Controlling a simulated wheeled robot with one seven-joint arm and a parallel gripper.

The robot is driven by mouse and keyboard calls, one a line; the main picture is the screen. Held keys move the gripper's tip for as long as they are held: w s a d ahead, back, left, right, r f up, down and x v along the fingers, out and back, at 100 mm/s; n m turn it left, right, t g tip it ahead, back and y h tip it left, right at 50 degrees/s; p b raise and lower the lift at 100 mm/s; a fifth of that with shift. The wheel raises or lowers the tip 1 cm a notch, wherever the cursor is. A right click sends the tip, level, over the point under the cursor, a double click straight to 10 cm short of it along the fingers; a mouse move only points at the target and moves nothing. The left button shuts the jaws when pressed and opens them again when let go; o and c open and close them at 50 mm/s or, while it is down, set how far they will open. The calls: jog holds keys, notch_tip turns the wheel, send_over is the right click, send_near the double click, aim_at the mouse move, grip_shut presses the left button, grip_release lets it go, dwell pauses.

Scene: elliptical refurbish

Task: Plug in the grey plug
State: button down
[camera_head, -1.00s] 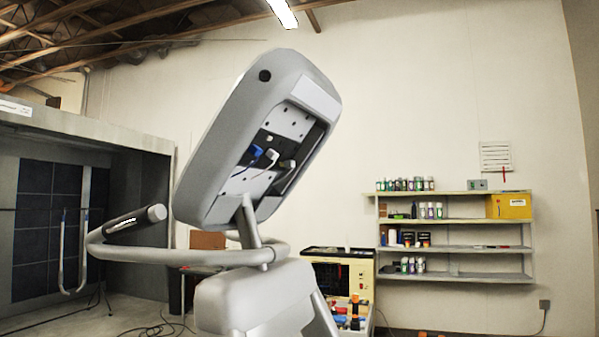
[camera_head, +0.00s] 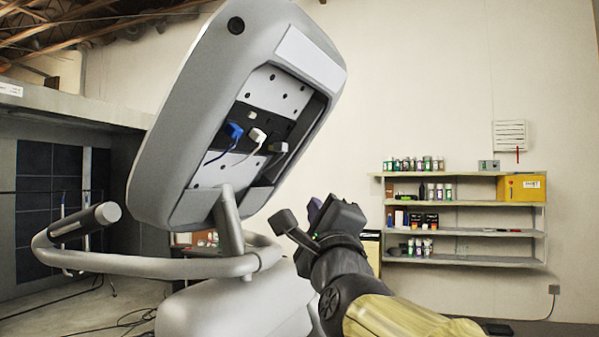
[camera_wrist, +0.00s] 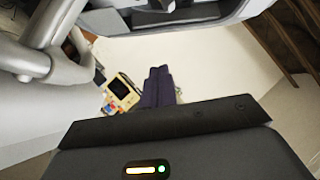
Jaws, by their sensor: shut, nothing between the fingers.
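The grey plug (camera_head: 279,147) sits at the right of a row of connectors in the recessed back panel of the tilted grey console (camera_head: 170,130). A white plug (camera_head: 257,135) and a blue plug (camera_head: 234,130) are to its left, each with a cable. How far the grey plug is seated cannot be told. My gripper (camera_head: 314,210) is below and to the right of the panel, apart from it. Its purple fingers (camera_wrist: 158,86) are together and empty in the wrist view. The console's edge (camera_wrist: 180,14) crosses the top there; the plugs cannot be made out.
A grey handlebar (camera_head: 150,266) curves around the console's support post (camera_head: 230,225) at the lower left. Shelves (camera_head: 465,205) with bottles and a yellow box (camera_head: 522,188) stand at the back right. Open space lies to the right of the console.

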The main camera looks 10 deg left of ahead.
aim_at(282, 144)
jog(key=r, duration=0.1)
jog(key=r+m, duration=0.1)
jog(key=shift+s+r+t, duration=0.35)
jog(key=shift+t, duration=0.05)
jog(key=s+a+r+p+x, duration=0.1)
jog(key=a+p+x, duration=0.1)
jog(key=p+x, duration=0.8)
jog(key=shift+w+a+r, duration=0.6)
jog(key=shift+w+r, duration=0.1)
jog(key=shift+w, duration=0.2)
jog(key=shift+w, duration=0.15)
